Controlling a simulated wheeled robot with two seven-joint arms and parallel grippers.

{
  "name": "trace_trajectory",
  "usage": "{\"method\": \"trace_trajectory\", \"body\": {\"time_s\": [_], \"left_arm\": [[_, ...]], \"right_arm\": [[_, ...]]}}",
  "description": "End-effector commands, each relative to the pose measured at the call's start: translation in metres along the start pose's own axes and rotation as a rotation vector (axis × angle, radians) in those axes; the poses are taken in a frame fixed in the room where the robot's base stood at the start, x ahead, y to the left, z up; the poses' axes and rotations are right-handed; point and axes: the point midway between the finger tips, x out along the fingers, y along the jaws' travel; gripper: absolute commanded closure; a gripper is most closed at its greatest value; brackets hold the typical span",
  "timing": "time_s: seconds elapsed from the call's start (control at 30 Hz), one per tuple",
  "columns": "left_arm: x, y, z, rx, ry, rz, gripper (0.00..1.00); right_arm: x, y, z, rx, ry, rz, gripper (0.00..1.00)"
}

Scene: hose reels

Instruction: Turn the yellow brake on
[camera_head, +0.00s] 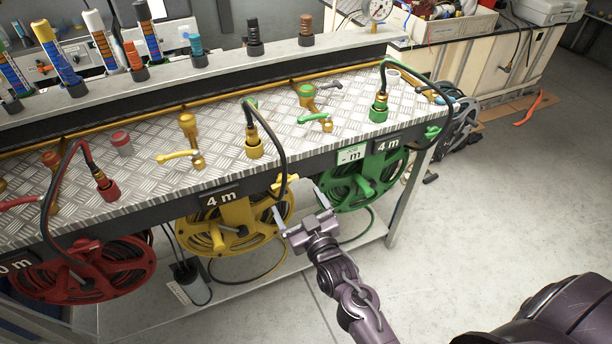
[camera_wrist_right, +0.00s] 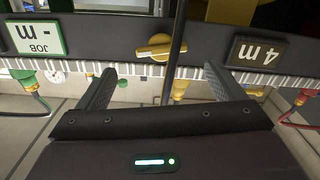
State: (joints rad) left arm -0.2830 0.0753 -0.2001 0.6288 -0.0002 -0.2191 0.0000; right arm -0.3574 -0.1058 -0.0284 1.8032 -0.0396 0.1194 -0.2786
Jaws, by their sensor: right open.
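The yellow brake knob (camera_head: 285,184) sits on the dark front rail of the bench, above the yellow hose reel (camera_head: 232,232) and right of its "4 m" sign. In the right wrist view the knob (camera_wrist_right: 155,47) shows with its handle lying roughly level, and a black hose runs upright just beside it. My right gripper (camera_head: 300,204) is open and empty, in front of and just below the knob. In the wrist view its fingertips (camera_wrist_right: 158,74) are spread to either side of the knob, apart from it. My left gripper is not in view.
A black hose (camera_head: 278,150) hangs from the yellow connector past the rail, close to my gripper. The green reel (camera_head: 362,184) stands right, the red reel (camera_head: 85,272) left. A green "JOB" sign (camera_wrist_right: 36,38) is beside the knob.

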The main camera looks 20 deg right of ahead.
Motion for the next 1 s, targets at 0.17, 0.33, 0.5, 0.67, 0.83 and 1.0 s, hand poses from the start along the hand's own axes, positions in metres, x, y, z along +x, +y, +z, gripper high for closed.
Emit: {"method": "trace_trajectory", "body": {"time_s": [0.17,0.33,0.5,0.67,0.83,1.0], "left_arm": [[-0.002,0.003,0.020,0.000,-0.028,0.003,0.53],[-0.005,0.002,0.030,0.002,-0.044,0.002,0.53],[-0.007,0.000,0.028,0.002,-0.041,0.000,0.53],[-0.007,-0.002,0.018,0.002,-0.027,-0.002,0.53],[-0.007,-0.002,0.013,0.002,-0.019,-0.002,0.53],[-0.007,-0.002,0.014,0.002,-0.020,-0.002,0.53]], "right_arm": [[0.009,-0.005,-0.003,-0.045,0.004,-0.005,0.11],[0.036,-0.004,-0.003,-0.042,0.005,-0.004,0.11],[0.061,-0.004,-0.002,-0.041,0.003,-0.004,0.11],[0.074,-0.004,-0.002,-0.041,0.002,-0.004,0.11],[0.077,-0.004,-0.001,-0.041,0.001,-0.005,0.11],[0.077,-0.004,-0.001,-0.041,0.001,-0.005,0.14]]}}
